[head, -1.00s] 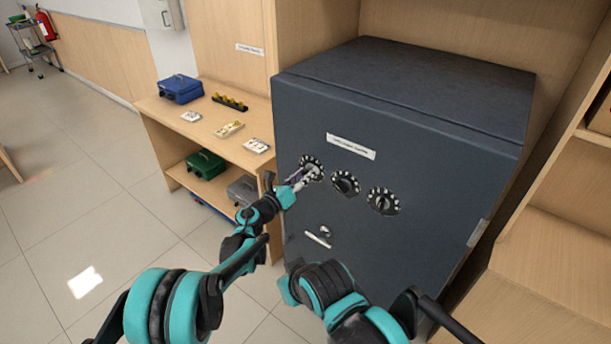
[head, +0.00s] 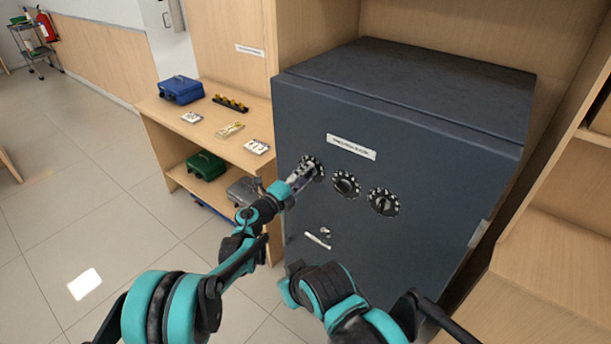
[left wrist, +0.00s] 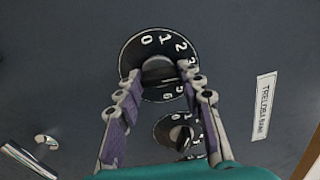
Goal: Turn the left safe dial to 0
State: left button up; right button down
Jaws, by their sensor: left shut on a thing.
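The left safe dial (head: 319,162) is a black round dial with white marks on the dark safe door, partly hidden by my left gripper. In the left wrist view the left dial (left wrist: 147,50) shows white digits 0, 1, 2 and 3 along its upper rim, with its knob between my fingers. My left gripper (left wrist: 160,77) is shut on this knob, one finger on each side. In the head view my left gripper (head: 304,175) reaches the dial from the lower left. My right arm shows low in front of the safe, but its gripper is not visible.
The middle dial (head: 346,184) and right dial (head: 383,202) sit beside it on the dark safe (head: 420,125). A metal handle (head: 317,240) is below the dials. A wooden shelf unit (head: 165,125) with cash boxes stands left of the safe.

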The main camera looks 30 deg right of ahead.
pick_arm(q)
jog(key=shift+w+f+n, duration=0.1)
jog(key=shift+f+n, duration=0.05)
jog(key=shift+n, duration=9.45)
jog(key=o, duration=1.2)
jog(key=shift+c, duration=0.2)
jog(key=v, duration=1.2)
jog(key=shift+a, duration=0.1)
